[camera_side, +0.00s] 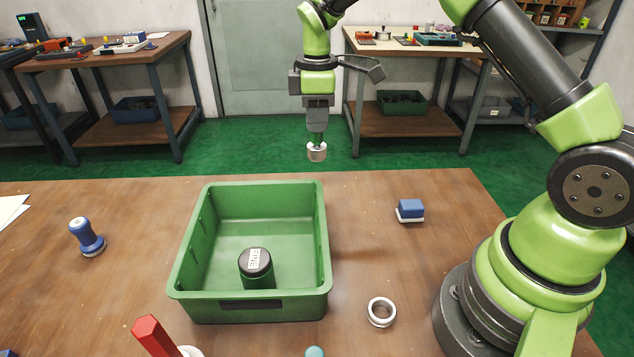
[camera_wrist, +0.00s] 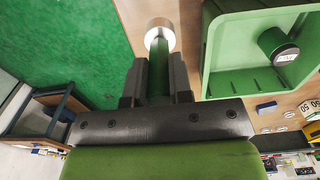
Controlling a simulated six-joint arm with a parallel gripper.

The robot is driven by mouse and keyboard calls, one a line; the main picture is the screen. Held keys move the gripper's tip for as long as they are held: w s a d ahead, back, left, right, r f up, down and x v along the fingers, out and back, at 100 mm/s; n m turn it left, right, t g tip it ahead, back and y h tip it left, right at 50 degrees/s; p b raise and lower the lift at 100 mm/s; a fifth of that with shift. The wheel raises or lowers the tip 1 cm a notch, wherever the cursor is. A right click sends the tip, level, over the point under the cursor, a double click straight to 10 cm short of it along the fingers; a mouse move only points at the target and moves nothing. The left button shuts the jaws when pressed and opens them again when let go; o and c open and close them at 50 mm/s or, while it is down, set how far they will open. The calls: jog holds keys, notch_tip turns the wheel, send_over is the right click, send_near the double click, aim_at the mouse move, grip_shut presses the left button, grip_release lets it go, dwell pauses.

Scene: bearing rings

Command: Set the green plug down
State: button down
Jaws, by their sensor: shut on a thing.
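My gripper (camera_side: 317,128) hangs fingers-down in the air, above and behind the far side of the table. It is shut on the green plug (camera_side: 317,139), whose upper part is between the fingers. In the wrist view the plug (camera_wrist: 159,70) is a dark green rod between the two fingers. A silvery collar or ring (camera_side: 317,153) is at the plug's lower end, clear of the table. It also shows in the wrist view (camera_wrist: 160,27); I cannot tell whether it is a separate ring.
A green bin (camera_side: 182,260) holds a dark labelled canister (camera_side: 257,270). A pale ring (camera_side: 381,312) lies right of the bin. A blue-and-white block (camera_side: 410,210), a blue stamp-like handle (camera_side: 86,237) and a red hexagonal handle (camera_side: 154,336) are also on the table (camera_side: 375,240). The right-centre is mostly clear.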

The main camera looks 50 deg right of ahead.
aim_at(317, 160)
notch_tip(317, 160, down, 9)
dwell(0.4)
jog(key=c, duration=1)
grip_release()
jog(key=shift+f, duration=0.15)
jog(key=shift+c, duration=0.2)
